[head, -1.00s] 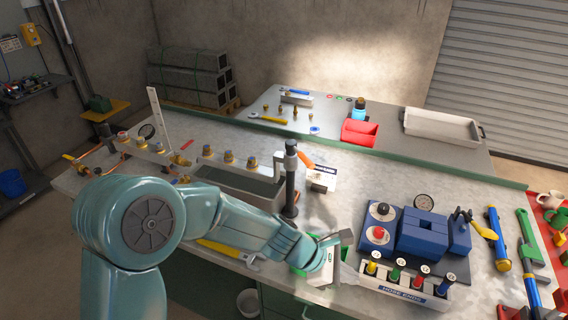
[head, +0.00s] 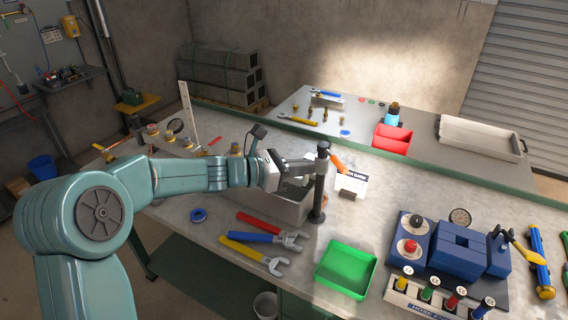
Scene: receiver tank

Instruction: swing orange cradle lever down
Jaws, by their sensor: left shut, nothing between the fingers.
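The orange lever (head: 339,163) angles down to the right from the top of a dark upright post (head: 318,192) at the right end of the grey tank (head: 285,208). My left gripper (head: 314,162) is shut and empty, with its fingers pointing right, close to the left side of the post near its top. I cannot tell whether the fingers touch the post or lever. My left arm hides much of the tank and its row of brass fittings. My right gripper is out of view.
A white card stand (head: 352,185) stands just right of the post. A green tray (head: 346,268), a red-handled tool (head: 265,230) and a yellow-handled wrench (head: 250,250) lie in front.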

